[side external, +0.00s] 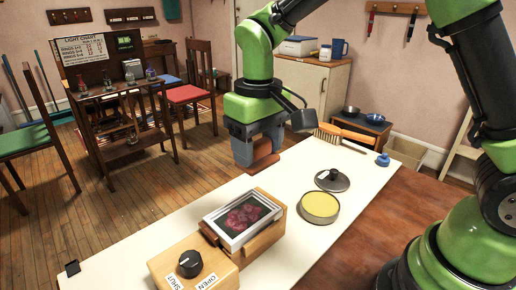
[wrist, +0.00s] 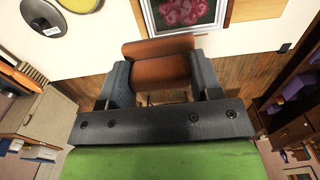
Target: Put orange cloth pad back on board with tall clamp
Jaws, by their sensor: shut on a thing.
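My gripper (side external: 257,150) is shut on an orange-brown pad (side external: 264,161) and holds it in the air, past the far edge of the white board (side external: 293,174). In the wrist view, the pad (wrist: 160,70) sits between the two grey fingers of my gripper (wrist: 162,82). The pad is wide and block-like, with a lighter, rounded upper edge. A small black clamp-like piece (side external: 72,267) stands at the white board's left corner; it also shows in the wrist view (wrist: 283,48). I cannot tell whether it is the tall clamp.
A framed flower picture (side external: 243,218) leans on a wooden stand near the pad. In front is a wooden box with a black knob (side external: 190,263). A yellow round tin (side external: 320,207), its dark lid (side external: 332,180) and a brush (side external: 342,134) lie to the right.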

